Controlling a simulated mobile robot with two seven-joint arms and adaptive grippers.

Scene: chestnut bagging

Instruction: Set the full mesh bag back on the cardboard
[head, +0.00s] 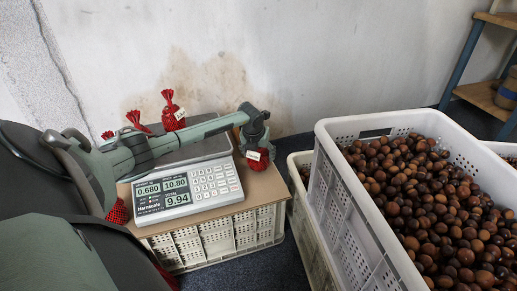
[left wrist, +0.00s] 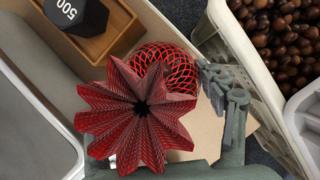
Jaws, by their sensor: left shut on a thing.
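In the head view my left gripper (head: 257,137) points down at the right end of the scale. It is shut on a red mesh bag (head: 257,163) with a white tag. The bag hangs at or just above the right part of the cardboard (head: 264,189); I cannot tell whether it touches. In the left wrist view the bag's pleated red top (left wrist: 138,108) fans toward the camera, with its round mesh body (left wrist: 168,66) behind. Bare cardboard (left wrist: 207,136) shows beside it. My right gripper is not in view.
A scale (head: 188,190) stands on the cardboard over a white crate (head: 220,235). Other red bags (head: 172,115) stand behind my arm. A wooden box (left wrist: 120,25) holds a black weight (left wrist: 76,14). A large crate (head: 345,200) of chestnuts stands right.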

